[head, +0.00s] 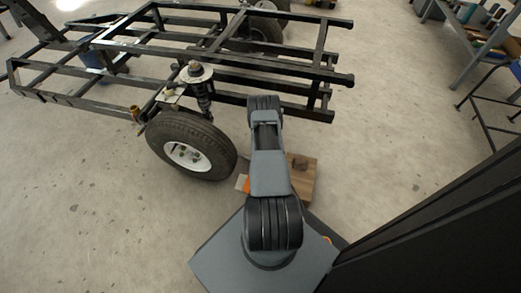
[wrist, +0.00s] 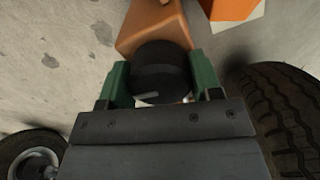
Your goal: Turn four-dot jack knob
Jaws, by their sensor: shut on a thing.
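In the wrist view, my gripper (wrist: 160,78) has its two green fingers on either side of a round black knob (wrist: 158,66), shut on it. The knob has a pale line near its lower edge. It sits against a brown-orange body (wrist: 152,24), which I take to be the jack. No four-dot mark can be made out on it. In the head view, my arm hides the gripper and the knob.
A tyre (wrist: 282,105) stands close on the right in the wrist view, and another wheel (wrist: 30,155) is at lower left. An orange and white object (wrist: 235,10) lies at the top. In the head view, a black trailer frame (head: 270,98) and wheel (head: 190,147) stand beside a wooden block (head: 303,180).

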